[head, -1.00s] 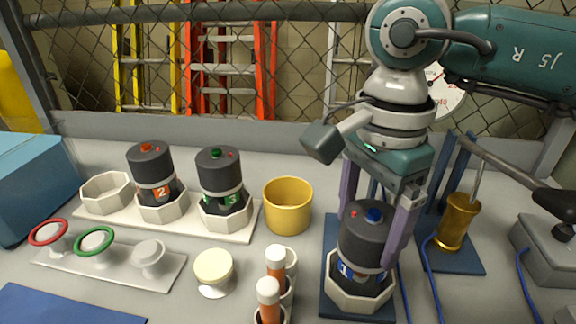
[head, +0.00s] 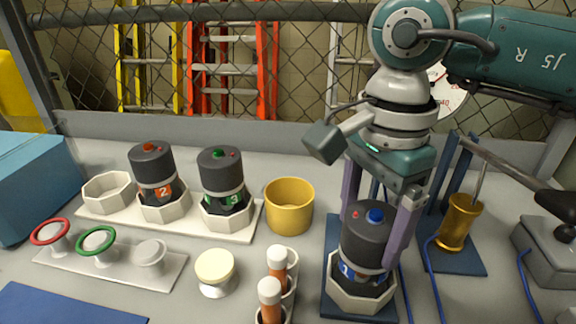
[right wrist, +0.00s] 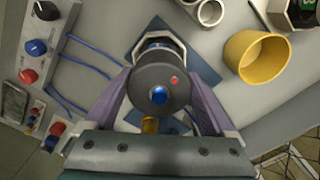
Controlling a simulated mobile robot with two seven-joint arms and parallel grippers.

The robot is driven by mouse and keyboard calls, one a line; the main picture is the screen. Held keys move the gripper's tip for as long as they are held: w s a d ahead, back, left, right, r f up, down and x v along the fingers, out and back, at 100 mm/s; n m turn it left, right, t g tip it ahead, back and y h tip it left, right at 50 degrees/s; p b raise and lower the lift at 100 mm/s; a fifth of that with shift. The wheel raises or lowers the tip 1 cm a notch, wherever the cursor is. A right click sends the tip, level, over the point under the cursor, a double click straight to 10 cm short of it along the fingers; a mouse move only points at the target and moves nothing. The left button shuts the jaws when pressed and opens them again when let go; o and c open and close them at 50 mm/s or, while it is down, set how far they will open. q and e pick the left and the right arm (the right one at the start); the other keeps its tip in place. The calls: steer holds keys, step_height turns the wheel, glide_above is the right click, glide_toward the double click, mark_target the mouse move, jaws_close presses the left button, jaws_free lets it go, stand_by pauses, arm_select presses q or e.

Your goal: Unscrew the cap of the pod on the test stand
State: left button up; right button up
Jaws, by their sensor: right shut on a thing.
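The pod (head: 348,270) stands upright in a white octagonal cradle on the blue test stand (head: 333,236). Its dark grey cap (head: 366,234) has a blue knob and a small red dot on top. My right gripper (head: 374,240) comes down from above and is shut on the cap, one purple-grey finger on each side. The cap is still seated on the pod body. My left gripper does not show.
Pods with orange (head: 152,168) and green (head: 220,178) markings stand in a white rack at the left, beside an empty cradle (head: 107,193). A yellow cup (head: 289,206), a cream knob (head: 215,268) and orange tubes (head: 277,264) stand left of the stand. A brass cylinder (head: 459,222) stands right.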

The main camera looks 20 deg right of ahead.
mark_target(372, 214)
steer(key=shift+f+n+b, duration=0.1)
steer(key=shift+n+b, duration=0.2)
steer(key=n+b, duration=0.1)
steer(key=n, duration=0.1)
steer(key=shift+n+b, duration=0.4)
steer(key=n+b, duration=0.3)
steer(key=n, duration=0.1)
steer(key=shift+n, duration=0.3)
steer(key=shift+w+r, duration=0.1)
steer(key=shift+r, duration=0.2)
steer(key=shift+r+p, duration=1)
steer(key=shift+r, duration=0.1)
steer(key=shift+r+p, duration=0.8)
steer(key=shift+r, duration=0.65)
